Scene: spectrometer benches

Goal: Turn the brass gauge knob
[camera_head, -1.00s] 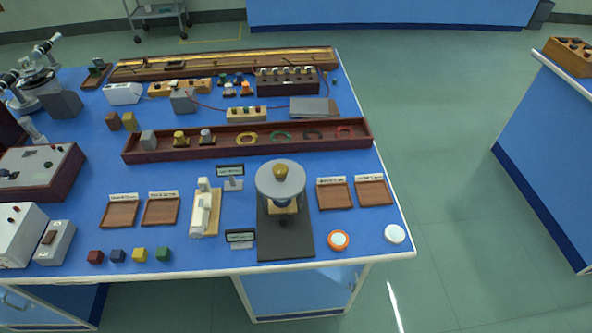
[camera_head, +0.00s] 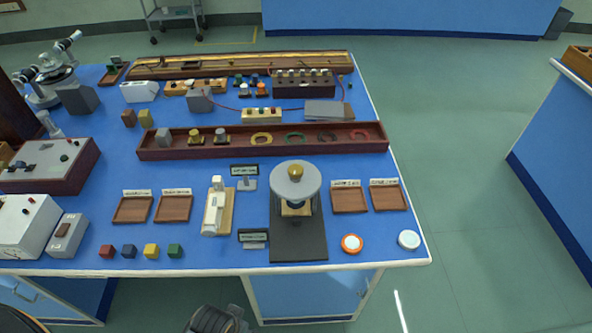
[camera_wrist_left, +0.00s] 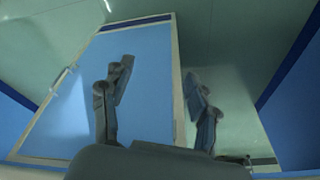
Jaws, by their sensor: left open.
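The brass knob (camera_head: 295,171) sits on top of the round grey disc (camera_head: 312,183) of a gauge stand, whose dark base (camera_head: 298,246) rests near the front edge of the blue bench. Nothing touches the knob. My left gripper (camera_wrist_left: 158,80) is open and empty in the left wrist view, with a plain blue surface and green floor beyond its fingers. The knob is not visible in that view. My right gripper is not in view.
Two wooden trays (camera_head: 349,211) lie right of the gauge, with an orange-rimmed disc (camera_head: 351,244) and a white disc (camera_head: 409,240) in front. A white device (camera_head: 217,208) and small signs stand close on its left. A long wooden rack (camera_head: 350,150) lies behind.

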